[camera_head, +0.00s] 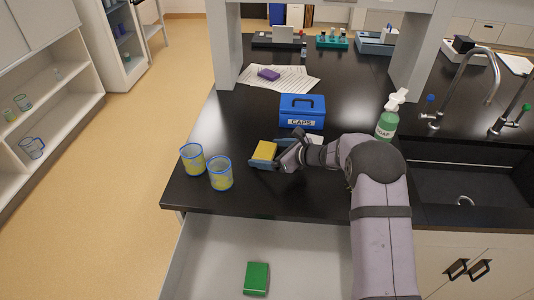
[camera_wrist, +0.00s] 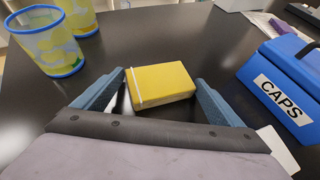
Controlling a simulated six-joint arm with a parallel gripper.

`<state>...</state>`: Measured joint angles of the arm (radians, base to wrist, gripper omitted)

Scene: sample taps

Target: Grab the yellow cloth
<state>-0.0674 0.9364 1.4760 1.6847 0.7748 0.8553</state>
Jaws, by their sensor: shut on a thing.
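The yellow cloth (camera_head: 264,151) is a small block-shaped bundle with a pale band near one end. In the wrist view the cloth (camera_wrist: 160,83) lies between the two blue-grey fingers of my gripper (camera_wrist: 160,92). In the head view my gripper (camera_head: 268,160) is low over the black counter, left of centre, shut on the cloth. Part of the cloth's sides is hidden by the fingers. I cannot tell whether it touches the counter.
Two blue-rimmed beakers (camera_head: 220,174) stand to the left near the counter edge. A blue CAPS box (camera_head: 302,111) is behind my gripper, and a green soap bottle (camera_head: 387,120) is to the right. An open drawer holds a green block (camera_head: 256,278). The sink (camera_head: 460,180) is at right.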

